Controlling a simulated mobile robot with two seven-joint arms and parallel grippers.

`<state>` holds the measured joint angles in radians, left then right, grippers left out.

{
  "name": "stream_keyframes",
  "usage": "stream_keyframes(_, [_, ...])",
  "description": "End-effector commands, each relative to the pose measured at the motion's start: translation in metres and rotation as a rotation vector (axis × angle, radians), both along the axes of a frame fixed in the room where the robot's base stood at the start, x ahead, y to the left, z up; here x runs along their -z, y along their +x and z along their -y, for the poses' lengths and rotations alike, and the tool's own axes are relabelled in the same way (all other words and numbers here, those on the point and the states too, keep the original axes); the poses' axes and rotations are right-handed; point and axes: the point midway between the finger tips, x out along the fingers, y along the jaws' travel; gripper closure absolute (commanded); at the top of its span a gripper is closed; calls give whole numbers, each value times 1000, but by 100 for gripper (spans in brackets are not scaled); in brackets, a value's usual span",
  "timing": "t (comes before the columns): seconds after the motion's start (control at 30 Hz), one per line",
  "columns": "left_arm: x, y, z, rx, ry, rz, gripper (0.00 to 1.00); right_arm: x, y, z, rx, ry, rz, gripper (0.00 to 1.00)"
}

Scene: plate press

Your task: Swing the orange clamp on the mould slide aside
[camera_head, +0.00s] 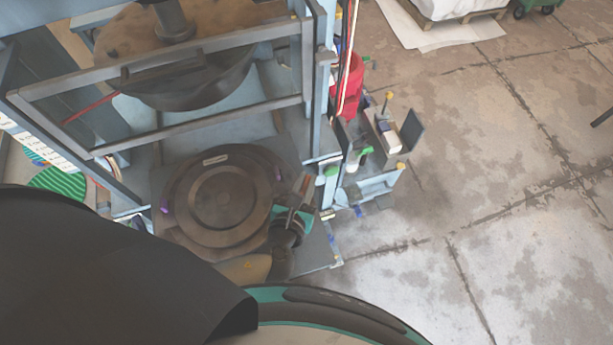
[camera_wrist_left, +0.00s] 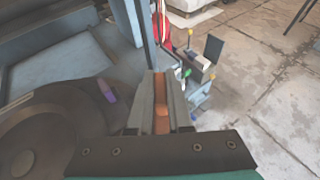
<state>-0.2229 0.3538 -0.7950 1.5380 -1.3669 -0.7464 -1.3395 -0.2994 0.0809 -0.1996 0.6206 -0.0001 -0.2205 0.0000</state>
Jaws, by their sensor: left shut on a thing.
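The round dark mould (camera_head: 222,198) lies on the flat mould slide (camera_head: 312,250) below the press. It also shows at the left of the left wrist view (camera_wrist_left: 35,130). My left gripper (camera_head: 297,203) is at the right edge of the mould. In the left wrist view its two grey fingers (camera_wrist_left: 161,90) are shut on the orange clamp (camera_wrist_left: 161,112), a narrow upright strip between them. In the head view only a small part of the clamp (camera_head: 304,186) shows; the fingers hide the rest. My right gripper is not in view.
A blue press frame with crossbars (camera_head: 205,44) stands over the back of the slide. A purple piece (camera_head: 164,210) sits at the mould's left edge. A red bucket (camera_head: 350,80) and a small holder with items (camera_head: 388,138) are to the right.

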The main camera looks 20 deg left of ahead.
Motion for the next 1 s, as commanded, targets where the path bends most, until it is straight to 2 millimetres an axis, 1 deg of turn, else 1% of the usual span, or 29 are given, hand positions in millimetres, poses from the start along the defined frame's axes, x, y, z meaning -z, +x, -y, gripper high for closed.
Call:
stream_keyframes(0.2, [0,0,1,-141,-2,-1,100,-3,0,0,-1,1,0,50])
stream_keyframes(0.4, [0,0,0,-218,0,0,100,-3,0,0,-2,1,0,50])
stream_keyframes(0.6, [0,0,0,-250,0,1,100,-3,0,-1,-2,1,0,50])
stream_keyframes(1.0, [0,1,-1,-259,-1,2,100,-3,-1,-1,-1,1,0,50])
